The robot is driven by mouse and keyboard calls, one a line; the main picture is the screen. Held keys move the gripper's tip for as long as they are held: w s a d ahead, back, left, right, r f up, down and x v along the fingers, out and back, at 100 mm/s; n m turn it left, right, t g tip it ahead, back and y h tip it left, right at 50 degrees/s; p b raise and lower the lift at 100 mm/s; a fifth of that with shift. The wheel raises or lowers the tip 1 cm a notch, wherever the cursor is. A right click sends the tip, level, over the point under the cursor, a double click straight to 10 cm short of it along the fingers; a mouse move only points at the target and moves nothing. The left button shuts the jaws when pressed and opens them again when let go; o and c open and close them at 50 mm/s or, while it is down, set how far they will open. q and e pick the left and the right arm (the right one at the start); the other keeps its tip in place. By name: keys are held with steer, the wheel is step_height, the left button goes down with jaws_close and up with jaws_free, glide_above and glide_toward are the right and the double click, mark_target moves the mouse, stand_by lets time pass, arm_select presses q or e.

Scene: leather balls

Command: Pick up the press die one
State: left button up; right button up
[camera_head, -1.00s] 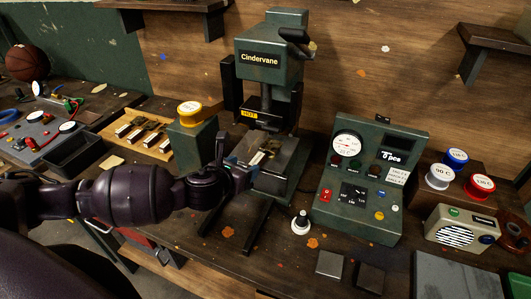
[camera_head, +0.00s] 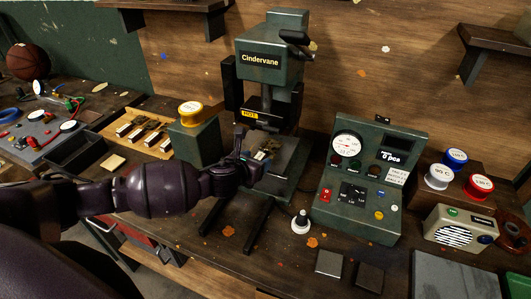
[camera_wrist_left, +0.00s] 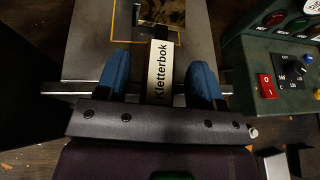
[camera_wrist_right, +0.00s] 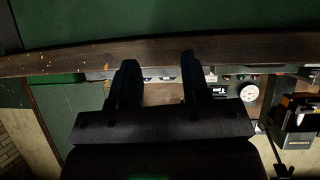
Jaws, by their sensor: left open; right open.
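In the head view the die (camera_head: 262,154) is partly hidden by my left gripper (camera_head: 254,160), under the press head. My left gripper (camera_wrist_left: 160,78) is open, with one blue finger on each side of the plate and gaps at both sides. My right gripper (camera_wrist_right: 159,78) is open and empty in the right wrist view, away from the die.
The green Cindervane press (camera_head: 270,65) stands over the bed. A green block with a yellow-rimmed disc (camera_head: 190,112) is left of it, and a control box (camera_head: 365,185) right. A wooden tray (camera_head: 106,131) holds several other dies. A white-based knob (camera_head: 301,222) stands in front.

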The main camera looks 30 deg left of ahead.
arm_select(q)
steer(key=c, duration=1)
steer(key=shift+r, duration=0.2)
